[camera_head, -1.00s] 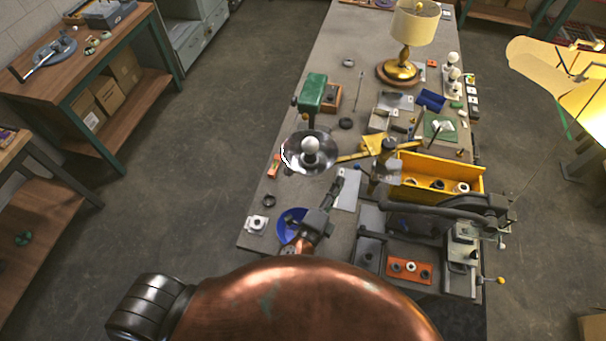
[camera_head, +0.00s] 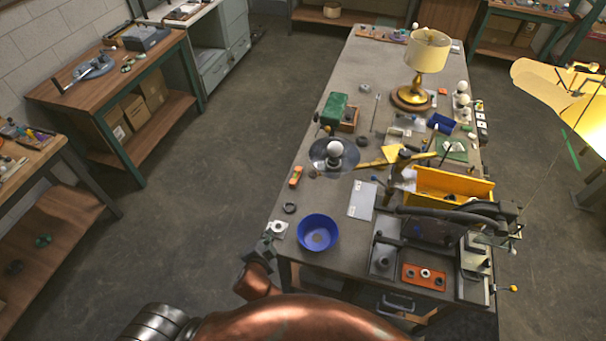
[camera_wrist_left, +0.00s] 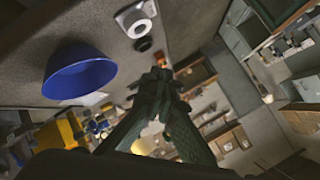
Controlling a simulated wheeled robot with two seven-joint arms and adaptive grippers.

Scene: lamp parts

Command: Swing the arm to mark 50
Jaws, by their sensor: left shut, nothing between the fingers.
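A swing arm with a dark, shallow round shade and white bulb (camera_head: 334,152) stands on the table. A yellow pointed piece (camera_head: 373,161) runs right of the shade to a grey-brown post (camera_head: 393,165). I cannot read any mark 50. My left gripper (camera_head: 262,252) is at the near left table edge, well apart from the swing arm, shut and empty. In the left wrist view its dark fingers (camera_wrist_left: 158,82) are together, beside a blue bowl (camera_wrist_left: 80,72). My right gripper is not in view.
The blue bowl (camera_head: 318,232) and a white block with a ring (camera_head: 278,229) are close to my left gripper. A yellow bin (camera_head: 452,188), a grey lever press (camera_head: 440,222) and an orange plate (camera_head: 425,275) crowd the right. A brass lamp (camera_head: 412,95) stands farther back.

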